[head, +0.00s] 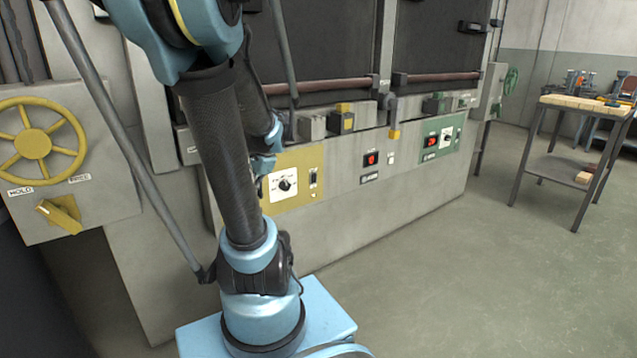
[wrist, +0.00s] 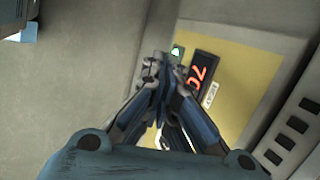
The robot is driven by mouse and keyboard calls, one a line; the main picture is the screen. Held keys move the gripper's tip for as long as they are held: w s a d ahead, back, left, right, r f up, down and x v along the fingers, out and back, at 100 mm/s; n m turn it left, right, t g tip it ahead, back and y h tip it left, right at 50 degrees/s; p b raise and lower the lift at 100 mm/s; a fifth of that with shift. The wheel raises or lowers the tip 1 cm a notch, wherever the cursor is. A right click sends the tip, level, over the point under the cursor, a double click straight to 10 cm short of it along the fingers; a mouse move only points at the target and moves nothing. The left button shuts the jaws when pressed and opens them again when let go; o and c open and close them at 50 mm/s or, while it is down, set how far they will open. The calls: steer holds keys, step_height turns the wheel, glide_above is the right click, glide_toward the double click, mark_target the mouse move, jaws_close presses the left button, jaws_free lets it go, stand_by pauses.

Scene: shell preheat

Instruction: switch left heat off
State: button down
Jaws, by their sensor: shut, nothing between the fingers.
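The left heat panel is a yellow plate (head: 310,158) on the machine front. In the wrist view the yellow plate (wrist: 245,75) shows a display with red digits (wrist: 201,75) and a small green light (wrist: 177,50). My gripper (wrist: 160,68) is shut and empty in front of the plate, beside the display. Its fingers hide part of the plate, and a white patch shows behind them. In the head view my arm hides the fingertips and the panel's left part.
A yellow handwheel (head: 35,143) and yellow handle (head: 62,213) are at left. A work table (head: 574,103) stands far right; the floor between is clear.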

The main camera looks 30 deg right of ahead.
steer(key=w+d+m+t, duration=0.1)
steer(key=w+d+m, duration=0.15)
steer(key=d, duration=0.35)
steer(key=w+d+f+m+t, duration=0.1)
steer(key=d+m, duration=0.3)
steer(key=d, duration=0.2)
steer(key=w+d+m+t, duration=0.1)
steer(key=w+d+m, duration=0.1)
steer(key=d+m, duration=0.3)
steer(key=s+d+f+m+t, duration=0.1)
steer(key=d+m, duration=0.1)
steer(key=d, duration=0.4)
steer(key=s+d+f+m+t+h, duration=0.1)
steer(key=d+f+m, duration=0.1)
steer(key=d, duration=0.4)
steer(key=s+d+f+m, duration=0.1)
steer(key=d+m, duration=0.2)
steer(key=d, duration=0.3)
steer(key=shift+s+d+f+m+t+h, duration=0.25)
steer(key=shift+s+d+m+t+h, duration=0.05)
steer(key=shift+d+m+t+h, duration=0.1)
steer(key=shift+w, duration=0.15)
glide_toward(314, 183)
steer(key=f+x, duration=0.1)
steer(key=x, duration=0.3)
steer(key=shift+w+a+r, duration=0.1)
steer(key=shift+w+r, duration=0.1)
steer(key=shift+r, duration=0.15)
